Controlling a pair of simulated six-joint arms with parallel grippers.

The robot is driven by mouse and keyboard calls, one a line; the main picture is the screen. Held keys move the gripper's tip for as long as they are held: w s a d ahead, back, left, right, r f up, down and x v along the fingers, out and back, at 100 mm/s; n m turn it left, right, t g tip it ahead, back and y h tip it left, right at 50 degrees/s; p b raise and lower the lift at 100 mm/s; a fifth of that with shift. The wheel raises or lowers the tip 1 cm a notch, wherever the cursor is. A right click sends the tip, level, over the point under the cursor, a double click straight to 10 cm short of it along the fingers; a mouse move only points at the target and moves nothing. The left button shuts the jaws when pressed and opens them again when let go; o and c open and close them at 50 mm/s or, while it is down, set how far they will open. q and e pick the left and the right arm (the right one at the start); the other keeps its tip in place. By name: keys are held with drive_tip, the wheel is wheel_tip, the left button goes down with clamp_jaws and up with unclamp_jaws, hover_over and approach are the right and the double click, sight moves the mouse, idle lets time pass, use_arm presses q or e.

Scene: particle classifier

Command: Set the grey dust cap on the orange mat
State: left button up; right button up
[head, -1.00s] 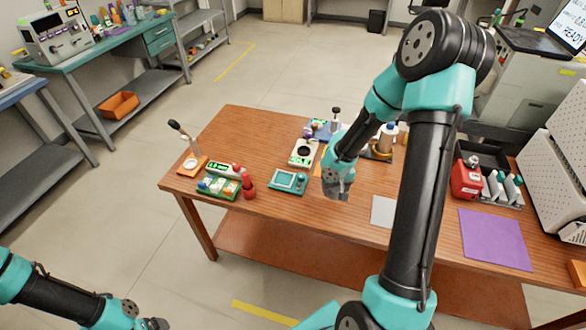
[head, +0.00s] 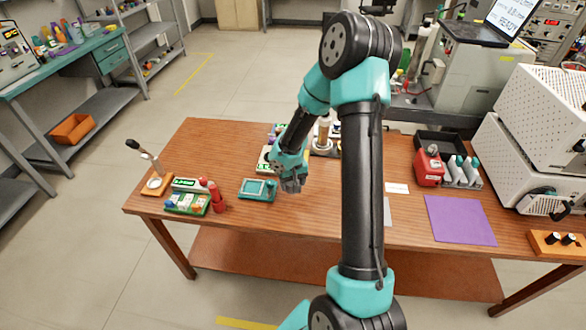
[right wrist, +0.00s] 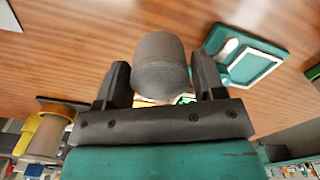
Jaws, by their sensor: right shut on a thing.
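My right gripper (head: 291,184) is shut on the grey dust cap, a plain grey cylinder (right wrist: 160,62) that sits between the two dark fingers in the right wrist view. In the head view the gripper hangs over the wooden table, just right of a teal device with a screen (head: 258,190). I cannot make out the orange mat in either view now; my right arm covers part of the table. My left gripper is out of view.
A purple mat (head: 460,219) lies at the table's right, with a red device (head: 429,168) behind it. A green rack (head: 187,203) and a lever on an orange base (head: 158,184) stand at the left.

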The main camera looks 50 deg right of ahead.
drive_tip(key=w+d, duration=0.2)
drive_tip(key=d, duration=0.1)
drive_tip(key=w+d, duration=0.2)
drive_tip(key=w, duration=0.1)
drive_tip(key=w+d+f, duration=0.1)
drive_tip(key=w+d, duration=0.1)
drive_tip(key=d, duration=0.1)
drive_tip(key=shift+w+d, duration=0.3)
drive_tip(key=shift+d, duration=0.05)
drive_tip(key=shift+w+d, duration=0.1)
drive_tip(key=shift+w+d+f, duration=0.1)
drive_tip(key=shift+w+d, duration=0.05)
drive_tip(key=shift+d, duration=0.05)
drive_tip(key=shift+f, duration=1.75)
drive_tip(key=shift+f, duration=0.15)
drive_tip(key=o, duration=0.9)
wheel_tip(320, 180, up, 12)
drive_tip(key=shift+r, duration=0.2)
